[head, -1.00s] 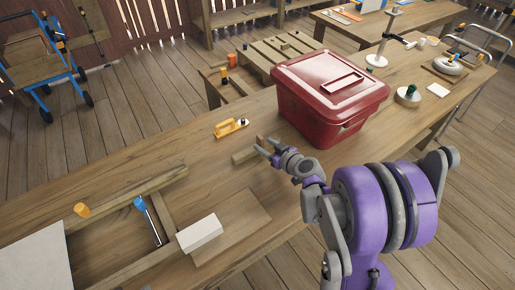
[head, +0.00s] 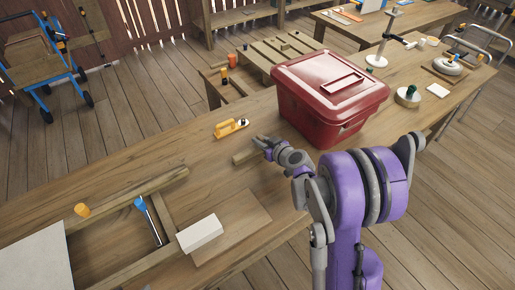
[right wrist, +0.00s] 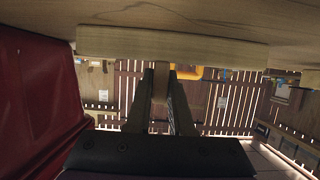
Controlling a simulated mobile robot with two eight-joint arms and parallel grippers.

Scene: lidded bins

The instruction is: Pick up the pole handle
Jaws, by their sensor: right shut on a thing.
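The pole handle (head: 243,157) looks like a pale wooden bar on the workbench, just left of the red lidded bin (head: 325,95). In the right wrist view the bar (right wrist: 170,45) runs across the top with a short wooden stem at its middle. My right gripper (head: 262,143) is at the bar's right end in the head view. In the right wrist view its two fingers (right wrist: 160,75) are shut on the stem. The bar appears at the bench surface; I cannot tell whether it touches. My left gripper is not in view.
A yellow-handled tool (head: 231,128) lies just behind the bar. A white block (head: 200,234) sits on a thin board nearer me. Bare bench lies between.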

